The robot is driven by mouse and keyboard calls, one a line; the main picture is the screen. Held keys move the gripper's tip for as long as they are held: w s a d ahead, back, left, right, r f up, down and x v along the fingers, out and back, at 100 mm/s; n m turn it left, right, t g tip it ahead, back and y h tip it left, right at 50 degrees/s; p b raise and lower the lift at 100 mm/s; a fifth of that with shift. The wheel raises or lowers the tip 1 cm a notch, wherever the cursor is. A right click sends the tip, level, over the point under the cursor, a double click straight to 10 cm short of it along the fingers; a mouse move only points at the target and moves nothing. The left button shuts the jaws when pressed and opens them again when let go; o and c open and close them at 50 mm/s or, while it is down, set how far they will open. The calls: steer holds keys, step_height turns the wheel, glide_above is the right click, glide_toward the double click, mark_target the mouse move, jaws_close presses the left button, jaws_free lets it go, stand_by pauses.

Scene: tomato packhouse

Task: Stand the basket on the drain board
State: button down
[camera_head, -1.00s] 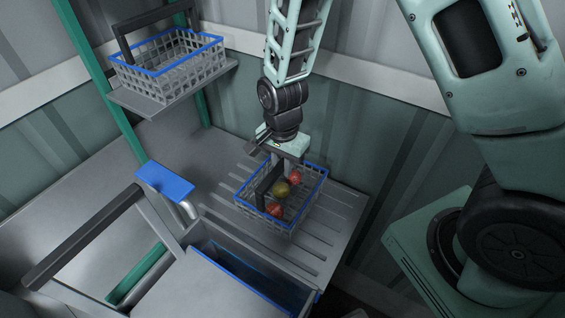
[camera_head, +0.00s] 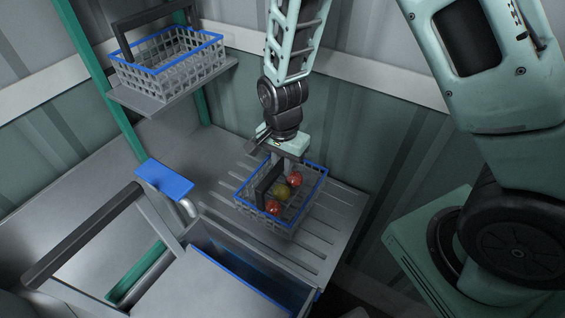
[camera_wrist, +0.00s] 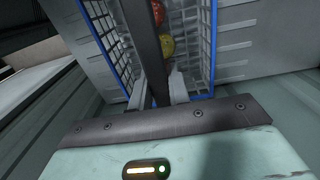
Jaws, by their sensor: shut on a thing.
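The basket (camera_head: 305,204) is a grey mesh basket with a blue rim, holding red and greenish tomatoes (camera_head: 283,191). It is upright, on or just above the ribbed drain board (camera_head: 335,222); I cannot tell whether its base touches. My gripper (camera_head: 277,170) is above the basket, shut on its dark handle. In the wrist view the handle (camera_wrist: 146,45) runs up between the fingers, with the basket's blue-rimmed mesh (camera_wrist: 197,45) on both sides. The basket's underside is hidden.
A second, empty basket (camera_head: 172,66) stands on a shelf (camera_head: 150,105) at the upper left. A sink or tank with a blue-edged lid (camera_head: 240,275) and a blue-topped tap (camera_head: 165,180) lie in front and left. The ribbed board's right part is bare.

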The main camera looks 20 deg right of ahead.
steer(key=shift+f, duration=0.45)
steer(key=c, duration=1.3)
jaws_free()
steer(key=shift+c, duration=1.3)
step_height(320, 180, up, 7)
steer(key=p, duration=0.5)
steer(key=shift+p, duration=0.35)
